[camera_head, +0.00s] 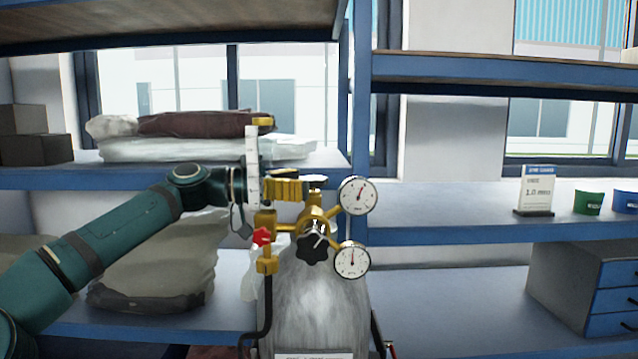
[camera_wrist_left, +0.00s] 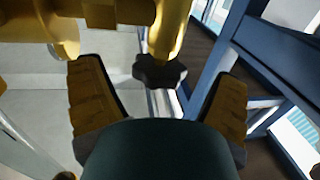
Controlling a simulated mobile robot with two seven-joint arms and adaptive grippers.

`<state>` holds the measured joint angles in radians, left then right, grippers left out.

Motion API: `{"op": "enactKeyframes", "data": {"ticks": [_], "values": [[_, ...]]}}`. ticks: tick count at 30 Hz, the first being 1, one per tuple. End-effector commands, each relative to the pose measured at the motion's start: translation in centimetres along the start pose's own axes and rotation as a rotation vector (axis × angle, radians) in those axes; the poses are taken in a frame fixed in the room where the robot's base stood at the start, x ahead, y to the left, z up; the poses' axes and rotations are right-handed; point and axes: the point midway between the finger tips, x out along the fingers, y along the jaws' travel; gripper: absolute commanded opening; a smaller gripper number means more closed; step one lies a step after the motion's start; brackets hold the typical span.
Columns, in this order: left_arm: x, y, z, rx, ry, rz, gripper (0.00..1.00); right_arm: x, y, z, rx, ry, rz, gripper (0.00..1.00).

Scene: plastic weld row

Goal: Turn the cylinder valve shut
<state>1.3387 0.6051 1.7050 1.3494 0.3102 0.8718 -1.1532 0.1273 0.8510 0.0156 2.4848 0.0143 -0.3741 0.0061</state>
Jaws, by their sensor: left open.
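A grey gas cylinder (camera_head: 312,305) stands upright in the middle of the head view. On its top is a brass valve and regulator assembly (camera_head: 312,217) with two round white gauges (camera_head: 357,195). A black lobed knob (camera_head: 314,247) faces the head camera, and a small red knob (camera_head: 262,237) sits to its left. My left gripper (camera_head: 300,187) is at the top of the brass assembly, left of the upper gauge. In the left wrist view its fingers (camera_wrist_left: 159,75) are apart, with a black lobed knob (camera_wrist_left: 160,71) beyond the gap. I cannot tell which knob this is. My right gripper is not in view.
Blue-framed shelves (camera_head: 450,229) stand behind the cylinder. Wrapped bags (camera_head: 165,262) and dark boxes (camera_head: 36,135) are on the left shelves. A small sign (camera_head: 536,190), a green cup (camera_head: 588,202) and a drawer cabinet (camera_head: 575,285) are at right. A black hose (camera_head: 268,310) hangs beside the cylinder.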

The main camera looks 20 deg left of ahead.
Motion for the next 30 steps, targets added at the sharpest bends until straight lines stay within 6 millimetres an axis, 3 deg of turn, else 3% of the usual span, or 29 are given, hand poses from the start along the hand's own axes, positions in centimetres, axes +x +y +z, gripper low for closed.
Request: {"op": "enactKeyframes", "data": {"ticks": [6, 12, 30], "values": [[-4.5, -0.1, 0.1, -0.002, 0.001, -0.005, 0.90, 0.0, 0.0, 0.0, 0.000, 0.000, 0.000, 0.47], [-6.9, -0.1, 0.0, -0.001, 0.001, -0.002, 0.90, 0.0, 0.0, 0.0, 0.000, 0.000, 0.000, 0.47], [-7.5, 0.0, 0.0, 0.000, 0.000, -0.001, 0.90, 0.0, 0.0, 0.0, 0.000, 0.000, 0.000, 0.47]]}}
